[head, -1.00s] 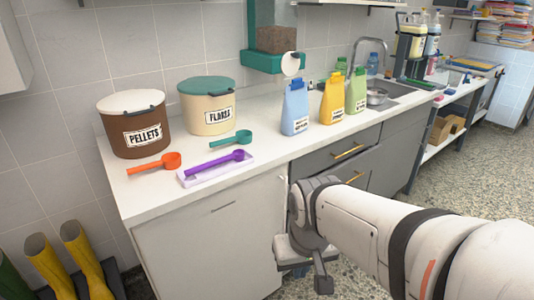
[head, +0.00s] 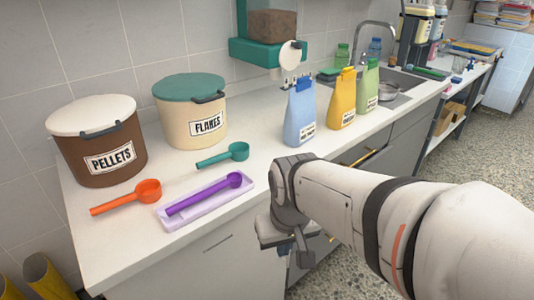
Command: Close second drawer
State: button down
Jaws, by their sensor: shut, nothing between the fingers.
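A grey drawer bank sits under the white counter (head: 122,235), behind my arm. Its upper drawer front (head: 374,148) has a gold handle (head: 362,158) and looks flush with the cabinet. A lower gold handle (head: 331,239) just shows beside my arm. The drawer it belongs to is mostly hidden by the arm, so I cannot tell how far out it stands. My gripper (head: 303,255) is shut and empty, in front of the cabinet and below the counter edge. I cannot tell whether it touches a drawer.
The counter holds a pellets bin (head: 98,143), a flakes bin (head: 191,115), orange (head: 127,197), teal (head: 224,156) and purple (head: 203,194) scoops, and blue (head: 299,113), yellow (head: 343,101) and green (head: 368,88) bags. Yellow boots (head: 45,277) stand at lower left. Speckled floor (head: 478,190) is open at right.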

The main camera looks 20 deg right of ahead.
jog(key=w+d+f+m+y+b, duration=0.2)
jog(key=w+f+m+y+b, duration=0.1)
jog(key=f+m+y, duration=0.3)
jog(key=w+d+f+m+y+b, duration=0.2)
jog(key=f+m+y+b, duration=0.3)
jog(key=m, duration=0.4)
jog(key=w+d+f+m+t+h+b, duration=0.2)
jog(key=d+f+m+t, duration=0.2)
jog(key=d+m+t, duration=0.6)
jog(key=w+d+f+m+t+h+b, duration=0.15)
jog(key=d+f+m+t, duration=0.35)
jog(key=d, duration=0.8)
jog(key=w+a+m+b, duration=0.1)
jog(key=w+a, duration=0.4)
jog(key=w, duration=0.8)
jog(key=shift+w+r+b, duration=0.35)
jog(key=shift+r+b, duration=0.05)
jog(key=shift+b, duration=0.45)
jog(key=shift+w+h, duration=0.1)
jog(key=shift+h, duration=0.15)
